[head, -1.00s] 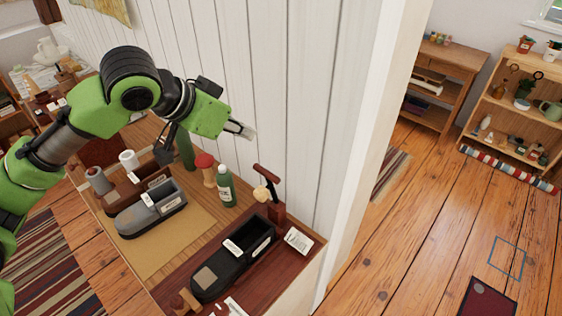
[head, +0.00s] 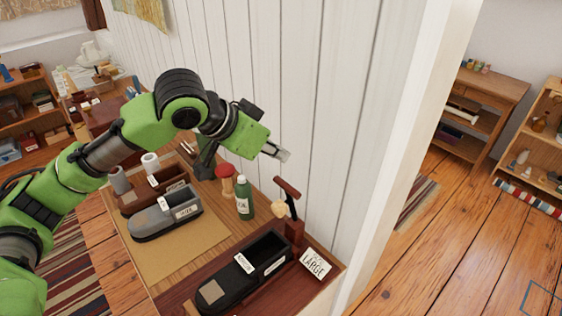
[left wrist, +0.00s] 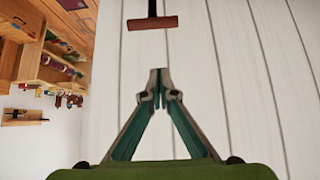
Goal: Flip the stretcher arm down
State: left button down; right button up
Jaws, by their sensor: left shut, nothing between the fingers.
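The stretcher arm looks to be the lever with a black stem and a brown crossbar handle (head: 287,187). It stands raised and slightly tilted on a dark red block (head: 293,232) at the back of the dark stretcher (head: 243,272). My left gripper (head: 282,155) is shut and empty. It appears just above the handle in the head view, apart from it. In the left wrist view, the closed fingertips (left wrist: 160,76) point at the brown handle (left wrist: 153,22), with a gap between. My right gripper is not in view.
A white plank wall (head: 330,120) rises close behind the lever. A green bottle (head: 244,198), a red-topped wooden piece (head: 226,182) and a grey shoe-shaped form (head: 165,215) stand left of it. A "LARGE" card (head: 313,264) lies at the right.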

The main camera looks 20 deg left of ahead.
pick_arm(q)
jog(key=p+x, duration=0.2)
jog(key=x, duration=0.7)
jog(key=s+a, duration=0.1)
jog(key=s+a+f+p, duration=0.1)
jog(key=s, duration=0.1)
jog(key=shift+s+a+f, duration=0.1)
jog(key=shift+s+f, duration=0.05)
jog(key=shift+s, duration=0.05)
jog(key=shift+w, duration=0.1)
jog(key=shift+f, duration=0.1)
